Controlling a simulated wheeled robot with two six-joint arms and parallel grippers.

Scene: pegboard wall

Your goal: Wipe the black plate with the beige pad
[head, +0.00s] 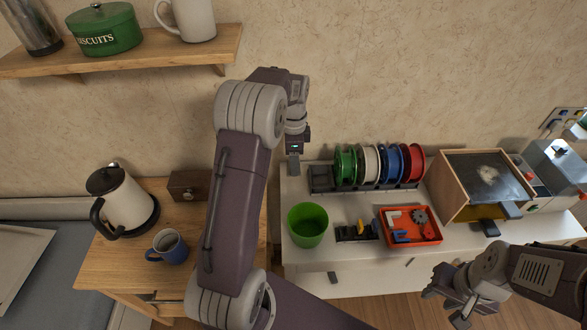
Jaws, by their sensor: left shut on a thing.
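The black plate (470,167) is the dark panel in a wooden-sided box at the right of the white bench. A pale, whitish smudge shows on it. My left gripper (294,165) points down in front of the wall, left of the spools and well apart from the plate. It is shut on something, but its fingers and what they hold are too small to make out. I cannot pick out the beige pad clearly. My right gripper (444,302) is low at the bench's front edge, below the plate; its fingers look apart and empty.
Spools (370,164) stand in a dark rack beside my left gripper. A green bin (307,226), a small black holder (356,233) and a red tray (424,226) sit in front. A kettle (124,204) and blue mug (169,248) stand on the wooden table. A shelf (130,54) hangs above.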

